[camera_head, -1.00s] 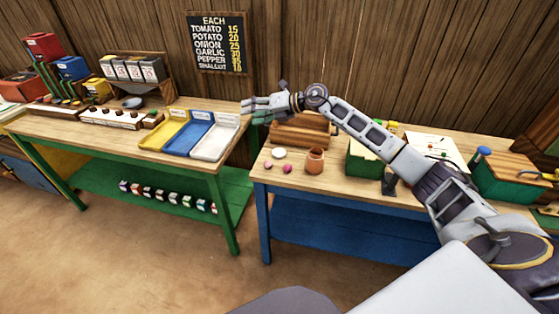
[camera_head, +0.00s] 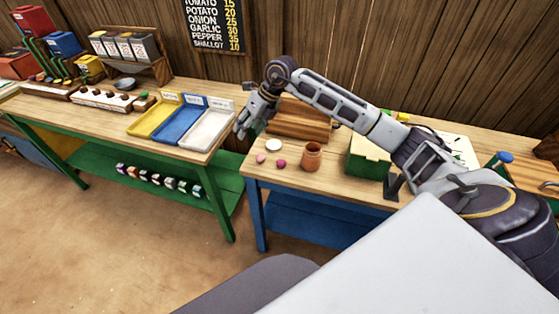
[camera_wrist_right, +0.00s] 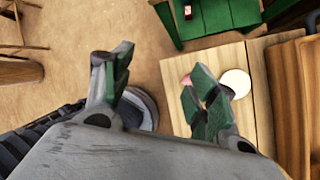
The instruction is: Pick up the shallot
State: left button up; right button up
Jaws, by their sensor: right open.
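Two small pink, rounded bulbs lie on the right-hand wooden table: a left bulb (camera_head: 260,158) and a right bulb (camera_head: 281,164). Either could be the shallot; I cannot tell which. My right gripper (camera_head: 243,130) is open and empty, angled down above the table's left end, up and left of the bulbs. In the right wrist view its green-padded fingers (camera_wrist_right: 160,62) are spread apart, and a bit of a pink bulb (camera_wrist_right: 187,80) shows beside the right finger, which partly hides it. My left gripper is not in view.
A round white thing (camera_head: 273,145) lies behind the bulbs and a brown clay jar (camera_head: 312,156) stands right of them. A wooden crate (camera_head: 298,120) is behind. Yellow, blue and white trays (camera_head: 206,130) sit on the neighbouring table, across a gap.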

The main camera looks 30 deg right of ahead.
jog(key=s+d+f+g+h, duration=0.1)
jog(key=s+d+f+h, duration=0.1)
jog(key=d, duration=0.2)
jog(key=m+g+h, duration=0.2)
jog(key=h, duration=0.1)
send_over(281, 161)
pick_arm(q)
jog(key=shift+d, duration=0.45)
pick_arm(e)
jog(key=shift+w+a+f+m, duration=0.15)
jog(key=shift+m, duration=0.15)
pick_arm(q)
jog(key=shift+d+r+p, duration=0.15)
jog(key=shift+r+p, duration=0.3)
pick_arm(e)
jog(key=shift+f, duration=4.3)
jog(key=shift+f, duration=0.15)
jog(key=shift+d+f+p, duration=0.2)
jog(key=shift+f+p, duration=0.2)
jog(key=shift+f, duration=0.55)
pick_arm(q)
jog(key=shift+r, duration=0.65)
pick_arm(e)
jog(key=shift+d+f, duration=0.1)
jog(key=shift+f, duration=1.4)
